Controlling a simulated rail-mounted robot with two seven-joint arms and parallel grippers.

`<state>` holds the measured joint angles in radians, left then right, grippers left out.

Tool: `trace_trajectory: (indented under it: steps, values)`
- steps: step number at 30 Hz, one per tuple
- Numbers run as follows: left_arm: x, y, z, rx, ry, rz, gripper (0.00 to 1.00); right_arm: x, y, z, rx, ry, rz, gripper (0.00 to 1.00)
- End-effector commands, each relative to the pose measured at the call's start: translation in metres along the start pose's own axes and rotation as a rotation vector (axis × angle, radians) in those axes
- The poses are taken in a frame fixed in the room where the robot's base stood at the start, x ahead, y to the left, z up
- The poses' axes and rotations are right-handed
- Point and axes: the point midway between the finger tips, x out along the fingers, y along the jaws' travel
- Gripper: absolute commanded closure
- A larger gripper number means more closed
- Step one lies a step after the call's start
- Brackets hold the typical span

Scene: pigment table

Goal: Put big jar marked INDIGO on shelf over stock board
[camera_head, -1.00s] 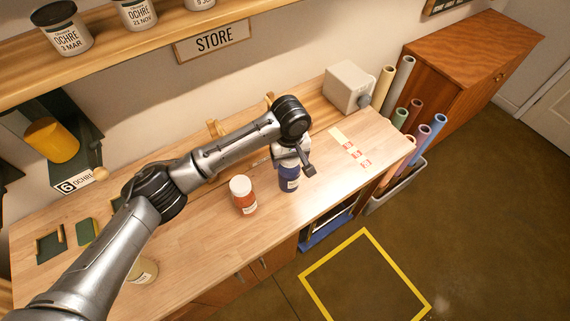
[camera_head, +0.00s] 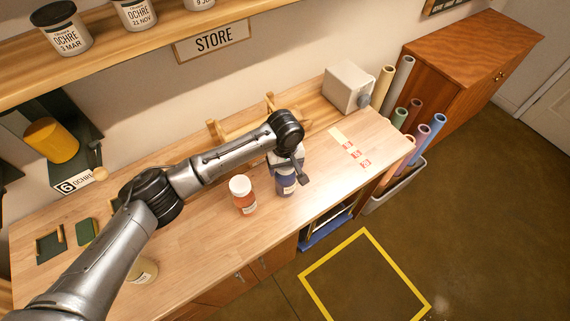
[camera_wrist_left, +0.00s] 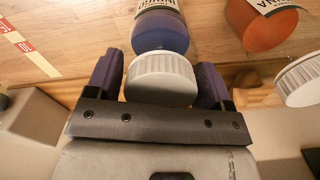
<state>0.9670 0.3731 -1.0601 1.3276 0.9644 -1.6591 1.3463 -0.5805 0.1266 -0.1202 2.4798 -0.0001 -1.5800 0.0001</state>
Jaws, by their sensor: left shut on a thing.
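The blue jar (camera_head: 286,186) is at the front of the wooden bench, right of an orange jar (camera_head: 243,196). In the left wrist view the blue jar (camera_wrist_left: 160,30) has a white lid (camera_wrist_left: 160,78) and a partly visible label that seems to begin INDI. My left gripper (camera_head: 287,165) is shut on this jar at its lid, with one dark finger on each side. I cannot tell whether the jar's base touches the bench. My right gripper is not in view.
The orange jar stands close beside the held jar. A wooden rack (camera_head: 217,132) stands behind my arm. A grey box (camera_head: 347,87) stands at the bench's back right. The bench around the red-marked strip (camera_head: 350,148) is clear.

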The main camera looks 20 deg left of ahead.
Motion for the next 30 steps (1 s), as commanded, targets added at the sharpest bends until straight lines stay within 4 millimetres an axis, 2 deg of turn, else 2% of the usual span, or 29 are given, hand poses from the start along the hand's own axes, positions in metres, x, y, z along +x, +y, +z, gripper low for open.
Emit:
trace_trajectory:
  steps: [2, 3, 9, 10, 19, 23, 30]
  values:
    - [0.001, 0.001, 0.000, 0.000, -0.001, 0.001, 0.83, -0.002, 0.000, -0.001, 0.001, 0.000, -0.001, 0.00]
    - [0.002, 0.000, 0.000, 0.000, 0.000, 0.000, 0.22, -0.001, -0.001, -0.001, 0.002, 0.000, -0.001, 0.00]
    - [0.002, 0.000, 0.000, 0.000, 0.000, 0.000, 0.02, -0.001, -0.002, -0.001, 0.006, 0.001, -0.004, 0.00]
    - [0.002, 0.000, 0.000, 0.000, 0.000, 0.000, 0.00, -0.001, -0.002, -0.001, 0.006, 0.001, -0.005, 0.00]
    - [-0.001, 0.000, 0.000, 0.000, 0.001, 0.000, 0.00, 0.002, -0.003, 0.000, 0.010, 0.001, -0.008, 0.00]
    - [-0.018, 0.001, -0.001, 0.000, 0.002, 0.003, 0.00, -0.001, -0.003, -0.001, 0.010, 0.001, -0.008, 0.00]
    - [-0.063, 0.001, 0.000, 0.001, 0.002, 0.003, 0.00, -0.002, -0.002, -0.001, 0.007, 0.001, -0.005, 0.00]
